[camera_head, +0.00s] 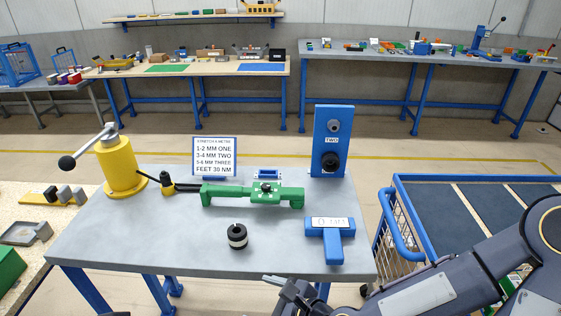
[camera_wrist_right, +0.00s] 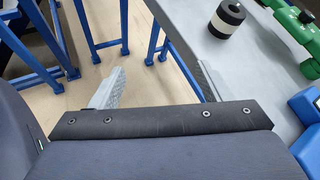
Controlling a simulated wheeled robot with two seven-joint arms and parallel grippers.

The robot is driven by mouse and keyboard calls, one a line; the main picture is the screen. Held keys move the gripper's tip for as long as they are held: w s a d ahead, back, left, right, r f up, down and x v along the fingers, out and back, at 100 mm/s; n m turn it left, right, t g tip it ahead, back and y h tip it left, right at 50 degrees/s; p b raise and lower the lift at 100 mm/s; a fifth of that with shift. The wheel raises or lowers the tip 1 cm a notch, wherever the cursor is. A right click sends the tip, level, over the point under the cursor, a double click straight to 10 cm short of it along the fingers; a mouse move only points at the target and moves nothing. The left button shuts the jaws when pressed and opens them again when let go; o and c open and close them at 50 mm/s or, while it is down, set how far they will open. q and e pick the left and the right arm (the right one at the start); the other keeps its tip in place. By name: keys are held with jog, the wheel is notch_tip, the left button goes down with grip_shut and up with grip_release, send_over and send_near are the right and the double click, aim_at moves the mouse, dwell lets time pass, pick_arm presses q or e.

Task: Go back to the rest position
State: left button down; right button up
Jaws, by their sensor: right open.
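My right arm comes in from the lower right of the head view. Its gripper (camera_head: 284,288) is at the near edge of the grey table (camera_head: 120,235). In the right wrist view this gripper (camera_wrist_right: 155,84) has its two fingers wide apart with nothing between them. The right finger overlaps the table edge in that view. A black and white cylinder (camera_head: 237,236) stands on the table beyond the gripper, apart from it; it also shows in the right wrist view (camera_wrist_right: 227,18). My left gripper is not in view.
The table holds a green tool (camera_head: 252,195), a yellow post with a lever (camera_head: 120,168), a sign (camera_head: 214,157), a blue upright panel (camera_head: 333,135) and a blue T-shaped piece (camera_head: 331,239). A blue-railed cart (camera_head: 460,215) stands right, near my arm. Workbenches line the back.

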jog(key=s+d+r+n+g+h, duration=0.1)
jog(key=s+d+r+n+h, duration=0.15)
jog(key=d+n, duration=0.65)
jog(key=s+d+r+n+h, duration=0.2)
jog(key=d+r+n+h, duration=0.15)
jog(key=d+n, duration=0.45)
jog(key=s+d+r+n, duration=0.2)
jog(key=s+d, duration=0.5)
jog(key=shift+r+n+p, duration=0.15)
jog(key=shift+n+p, duration=0.2)
jog(key=shift+n, duration=0.05)
